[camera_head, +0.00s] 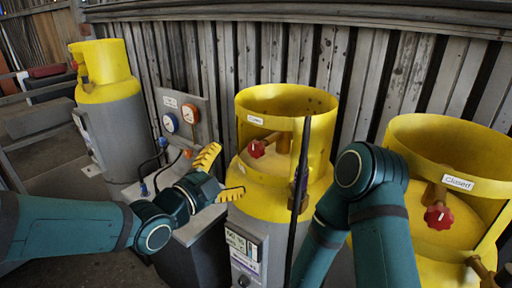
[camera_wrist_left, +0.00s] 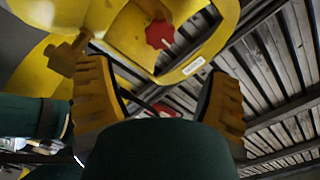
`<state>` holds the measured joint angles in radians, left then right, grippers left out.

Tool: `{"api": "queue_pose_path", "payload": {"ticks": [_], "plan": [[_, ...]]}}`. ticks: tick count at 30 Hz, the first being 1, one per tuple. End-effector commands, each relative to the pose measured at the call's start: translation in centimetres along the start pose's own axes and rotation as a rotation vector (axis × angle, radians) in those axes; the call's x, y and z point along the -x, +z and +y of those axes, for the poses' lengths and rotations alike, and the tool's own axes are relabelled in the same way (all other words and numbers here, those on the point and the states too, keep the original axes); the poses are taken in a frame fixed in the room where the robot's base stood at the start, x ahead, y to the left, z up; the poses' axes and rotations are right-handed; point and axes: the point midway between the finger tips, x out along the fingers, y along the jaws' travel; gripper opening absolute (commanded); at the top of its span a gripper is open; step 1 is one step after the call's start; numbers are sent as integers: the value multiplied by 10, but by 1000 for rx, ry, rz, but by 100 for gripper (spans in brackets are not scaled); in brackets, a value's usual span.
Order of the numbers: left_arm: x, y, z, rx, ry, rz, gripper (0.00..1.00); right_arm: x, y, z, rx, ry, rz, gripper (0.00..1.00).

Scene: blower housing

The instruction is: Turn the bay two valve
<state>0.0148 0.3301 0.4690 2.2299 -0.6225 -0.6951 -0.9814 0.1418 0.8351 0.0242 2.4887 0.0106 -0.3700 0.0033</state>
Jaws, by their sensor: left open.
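The middle gas cylinder (camera_head: 275,197) has a yellow top and an open yellow collar with a red valve knob (camera_head: 257,148) inside. A small white label (camera_head: 255,120) sits on its collar, too small to read. My left gripper (camera_head: 230,168) is open and empty, just left of this cylinder, its yellow fingers pointing toward it. In the left wrist view, a red knob (camera_wrist_left: 160,35) shows beyond the open fingers (camera_wrist_left: 160,85), under a yellow collar. Which cylinder is bay two cannot be read.
The right cylinder (camera_head: 440,150) has a red knob (camera_head: 438,216) and a "Closed" label (camera_head: 458,183). Another yellow-topped cylinder (camera_head: 108,85) stands at left. A corrugated wall (camera_head: 350,75) is behind.

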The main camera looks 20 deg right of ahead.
Motion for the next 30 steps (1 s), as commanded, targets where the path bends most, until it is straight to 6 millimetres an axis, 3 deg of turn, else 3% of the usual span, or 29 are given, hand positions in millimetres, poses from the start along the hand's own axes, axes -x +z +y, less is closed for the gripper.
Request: {"api": "queue_pose_path", "payload": {"ticks": [9, 15, 21, 30], "plan": [[-63, -1, 0, 5, 2, 0, 80, 10, -1, -4, 1, -2, 0, 47], [-92, 0, 0, 4, 1, -1, 80, 15, -2, -5, 0, -3, -1, 47], [-104, 1, 0, 4, 2, -3, 80, 17, -2, -6, 0, -3, -1, 47], [-106, 1, 0, 3, 1, -3, 80, 17, -2, -6, 0, -3, -1, 47]]}}
